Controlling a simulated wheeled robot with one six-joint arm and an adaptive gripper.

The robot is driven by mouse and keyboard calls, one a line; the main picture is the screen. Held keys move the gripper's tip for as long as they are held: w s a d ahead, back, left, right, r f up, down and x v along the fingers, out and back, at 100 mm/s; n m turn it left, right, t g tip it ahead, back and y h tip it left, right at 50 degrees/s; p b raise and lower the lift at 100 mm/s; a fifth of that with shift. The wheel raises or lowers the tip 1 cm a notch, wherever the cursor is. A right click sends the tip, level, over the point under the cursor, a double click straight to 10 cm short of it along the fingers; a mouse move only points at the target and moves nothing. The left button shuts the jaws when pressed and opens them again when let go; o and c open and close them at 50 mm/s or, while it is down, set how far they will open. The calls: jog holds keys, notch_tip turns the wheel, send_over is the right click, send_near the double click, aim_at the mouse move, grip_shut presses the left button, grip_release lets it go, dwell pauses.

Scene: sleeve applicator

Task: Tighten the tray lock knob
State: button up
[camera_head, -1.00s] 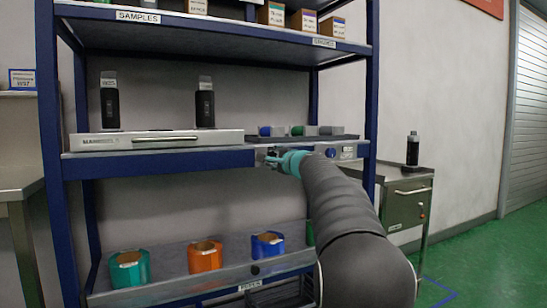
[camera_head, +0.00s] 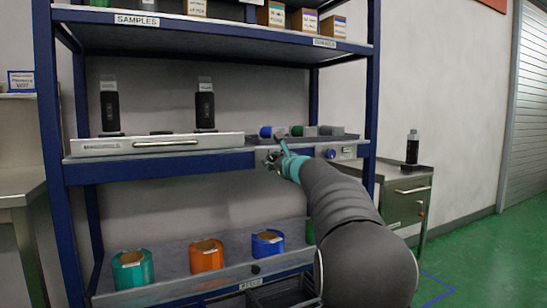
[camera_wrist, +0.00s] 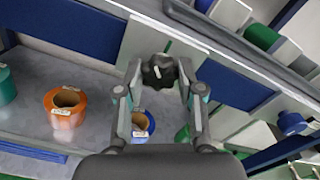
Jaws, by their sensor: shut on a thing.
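The tray lock knob (camera_wrist: 159,72) is a dark, lobed knob with a small pale mark on its face. In the wrist view it sits between the two fingertips of my gripper (camera_wrist: 160,84), which is shut on it. In the head view my gripper (camera_head: 276,158) is at the shelf's front edge, right of the long white tray (camera_head: 110,147). The knob is mostly hidden there by the fingers and the teal wrist.
A blue knob (camera_wrist: 292,122) sits to the right on the same front edge. A dark tray (camera_head: 345,137) with coloured rolls lies just above my gripper. Teal, orange (camera_head: 206,256) and blue (camera_head: 268,243) rolls stand on the lower shelf. A side cabinet (camera_head: 404,200) stands at right.

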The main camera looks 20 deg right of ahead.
jog(key=m+p, duration=0.2)
jog(key=m, duration=0.1)
jog(key=shift+r+m, duration=0.1)
jog(key=shift+m, duration=0.3)
jog(key=shift+m+p, duration=0.95)
jog(key=shift+m, duration=1.05)
jog(key=o, duration=1.1)
jog(key=shift+o, duration=0.2)
jog(key=s, duration=1.2)
jog(key=shift+d, duration=0.15)
